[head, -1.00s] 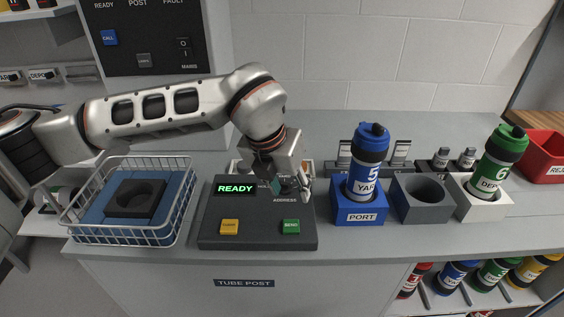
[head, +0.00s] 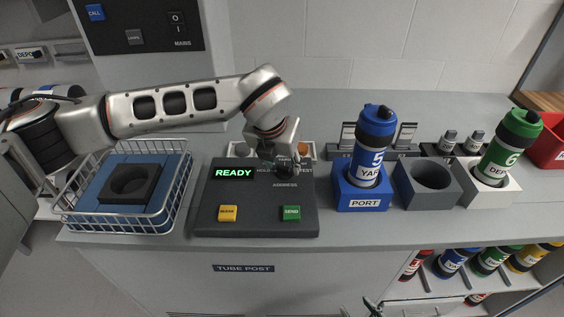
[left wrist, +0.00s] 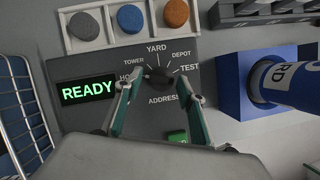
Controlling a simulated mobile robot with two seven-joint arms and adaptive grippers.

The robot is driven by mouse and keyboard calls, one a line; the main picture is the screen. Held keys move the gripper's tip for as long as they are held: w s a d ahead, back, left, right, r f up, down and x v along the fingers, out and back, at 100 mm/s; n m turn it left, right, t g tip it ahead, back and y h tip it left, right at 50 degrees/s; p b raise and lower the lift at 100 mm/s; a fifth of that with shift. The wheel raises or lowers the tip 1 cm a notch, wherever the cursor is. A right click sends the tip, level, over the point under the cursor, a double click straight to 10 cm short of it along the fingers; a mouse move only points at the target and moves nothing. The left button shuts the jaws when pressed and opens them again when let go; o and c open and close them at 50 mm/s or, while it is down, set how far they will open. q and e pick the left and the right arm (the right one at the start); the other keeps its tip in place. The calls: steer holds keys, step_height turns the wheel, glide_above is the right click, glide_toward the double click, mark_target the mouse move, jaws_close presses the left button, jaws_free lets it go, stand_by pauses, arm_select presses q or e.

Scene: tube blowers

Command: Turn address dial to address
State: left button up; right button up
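The address dial is a dark round knob (left wrist: 158,76) on the sloped dark console (head: 256,224). Labels HOLD, TOWER, YARD, DEPOT and TEST fan around it, with ADDRESS printed below. A pale line on the console points from the dial towards YARD. My left gripper (left wrist: 160,84) is over the dial, one teal finger on each side of the knob. Its fingers are apart; I cannot tell whether they touch the knob. In the head view my left gripper (head: 288,168) hides most of the dial. Part of my right gripper (head: 374,307) shows at the bottom edge.
The console display (head: 234,173) reads READY; a yellow button (head: 228,213) and green button (head: 291,213) lie in front. A wire basket (head: 72,217) stands left. Right are the blue PORT block (head: 365,203) holding a blue carrier (head: 374,140), and a grey empty holder (head: 430,192).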

arm_select(q)
steer(key=c, duration=0.9)
steer(key=shift+c, duration=1)
arm_select(e)
steer(key=shift+s+f, duration=0.15)
